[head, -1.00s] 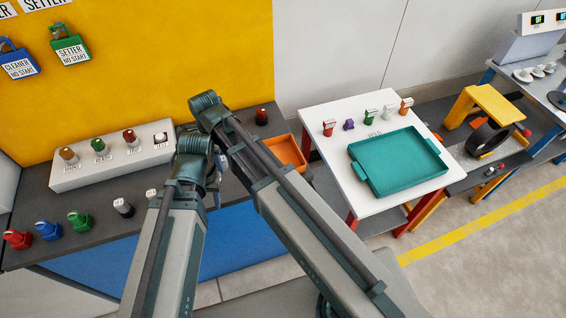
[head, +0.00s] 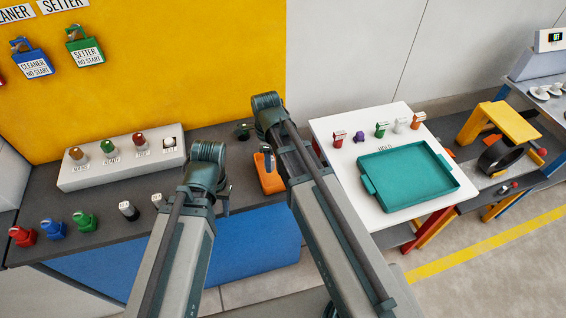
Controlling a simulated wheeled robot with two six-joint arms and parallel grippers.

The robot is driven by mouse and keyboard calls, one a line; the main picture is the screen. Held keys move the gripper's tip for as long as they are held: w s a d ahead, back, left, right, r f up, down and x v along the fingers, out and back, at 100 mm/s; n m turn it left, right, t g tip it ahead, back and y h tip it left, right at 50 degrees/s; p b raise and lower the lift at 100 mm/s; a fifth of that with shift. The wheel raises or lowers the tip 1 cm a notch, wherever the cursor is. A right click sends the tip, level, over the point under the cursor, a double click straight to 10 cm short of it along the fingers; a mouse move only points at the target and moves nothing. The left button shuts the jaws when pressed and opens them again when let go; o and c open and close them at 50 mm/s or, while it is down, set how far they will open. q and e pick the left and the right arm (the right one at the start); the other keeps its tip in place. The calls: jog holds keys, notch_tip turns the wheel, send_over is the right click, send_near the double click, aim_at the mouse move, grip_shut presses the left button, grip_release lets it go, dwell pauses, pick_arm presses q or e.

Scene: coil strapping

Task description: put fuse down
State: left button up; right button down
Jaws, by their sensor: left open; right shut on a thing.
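My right gripper (head: 267,158) points down at the orange bin (head: 271,182) on the grey bench. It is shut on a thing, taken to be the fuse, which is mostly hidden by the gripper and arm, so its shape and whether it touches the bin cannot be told. My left gripper (head: 225,204) is open and empty above the bench's front part, left of the bin. Two small dark and pale cylindrical pieces, one black with a white top (head: 128,210) and one paler (head: 158,201), stand left of it.
A grey panel (head: 75,181) with several coloured knobs lies behind. A dark green piece (head: 243,131) stands behind the bin. Right is a white table (head: 330,122) with a teal tray (head: 362,184) and several small coloured pieces.

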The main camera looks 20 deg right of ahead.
jog(key=shift+w+d+f, duration=0.1)
jog(key=shift+w+d, duration=0.25)
jog(key=shift+d, duration=0.55)
jog(key=shift+w+d+f, duration=0.1)
jog(key=shift+w+d, duration=0.2)
jog(key=shift+d, duration=0.6)
jog(key=shift+d, duration=0.1)
jog(key=shift+w+d, duration=0.15)
jog(key=shift+d, duration=0.15)
jog(key=f+b, duration=0.1)
jog(key=b, duration=0.1)
jog(key=f+b, duration=0.1)
jog(key=f, duration=0.1)
jog(key=shift+d+f+b, duration=0.2)
jog(key=shift+f+b, duration=0.1)
jog(key=shift+b, duration=0.1)
jog(key=shift+f, duration=0.2)
jog(key=shift+c, duration=2.3)
grip_release()
jog(key=shift+r, duration=0.1)
jog(key=shift+r, duration=0.1)
